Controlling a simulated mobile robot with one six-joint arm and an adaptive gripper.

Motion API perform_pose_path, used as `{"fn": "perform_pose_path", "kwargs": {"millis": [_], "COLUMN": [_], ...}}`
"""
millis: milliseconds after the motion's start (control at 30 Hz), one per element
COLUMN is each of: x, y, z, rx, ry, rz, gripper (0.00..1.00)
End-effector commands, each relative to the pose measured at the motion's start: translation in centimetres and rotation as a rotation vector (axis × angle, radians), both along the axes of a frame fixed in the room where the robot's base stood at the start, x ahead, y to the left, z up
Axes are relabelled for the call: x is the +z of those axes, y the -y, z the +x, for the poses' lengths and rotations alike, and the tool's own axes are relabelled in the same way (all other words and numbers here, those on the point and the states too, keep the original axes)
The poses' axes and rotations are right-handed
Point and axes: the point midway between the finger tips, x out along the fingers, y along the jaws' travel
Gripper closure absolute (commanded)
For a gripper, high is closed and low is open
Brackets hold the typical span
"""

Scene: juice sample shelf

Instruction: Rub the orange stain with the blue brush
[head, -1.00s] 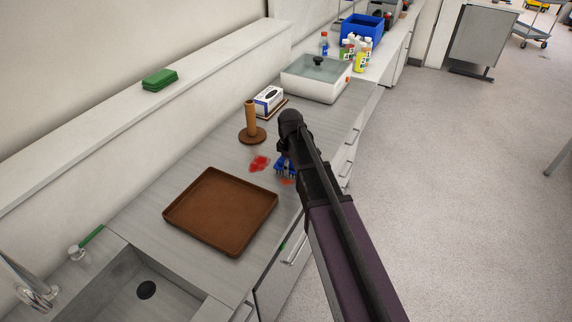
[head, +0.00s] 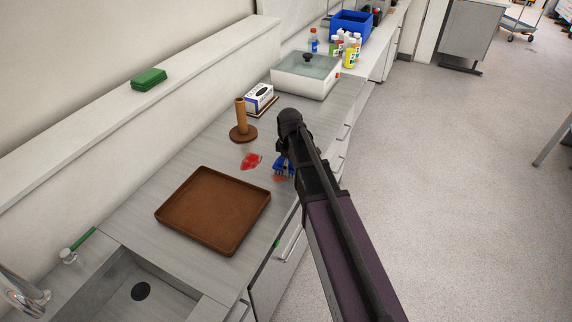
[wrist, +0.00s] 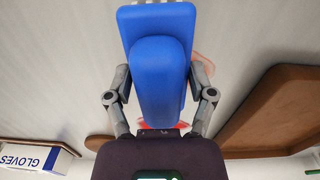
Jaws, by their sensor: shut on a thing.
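My gripper (head: 286,156) is shut on the blue brush (head: 284,168), bristles down, near the counter's front edge. In the wrist view the brush (wrist: 158,75) sits between my two fingers. The orange stain (head: 279,179) shows just below the brush in the head view, partly hidden by it. In the wrist view a pale orange edge of the stain (wrist: 204,66) shows right of the brush. I cannot tell whether the bristles touch the counter. A separate red stain (head: 252,161) lies to the left of the brush; the wrist view shows a bit of red behind the gripper.
A brown tray (head: 188,222) lies nearby on the counter (head: 140,205). A brown upright holder (head: 240,118), a glove box (head: 260,96) and a lidded basin (head: 300,90) stand farther back. A sink (head: 125,280) is at the lower left. A green sponge-like block (head: 149,79) lies on the ledge.

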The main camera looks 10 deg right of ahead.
Motion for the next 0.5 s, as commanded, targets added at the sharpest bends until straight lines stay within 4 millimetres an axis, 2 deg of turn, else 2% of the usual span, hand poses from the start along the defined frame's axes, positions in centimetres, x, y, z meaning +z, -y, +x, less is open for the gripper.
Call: {"fn": "perform_pose_path", "kwargs": {"millis": [200, 500], "x": [-0.2, -0.2], "y": [1.2, 1.5], "z": [-0.9, -1.1], "rx": [-0.002, -0.001], "ry": [-0.002, -0.002], "rz": [-0.001, -0.001], "gripper": [0.67, 0.67]}}
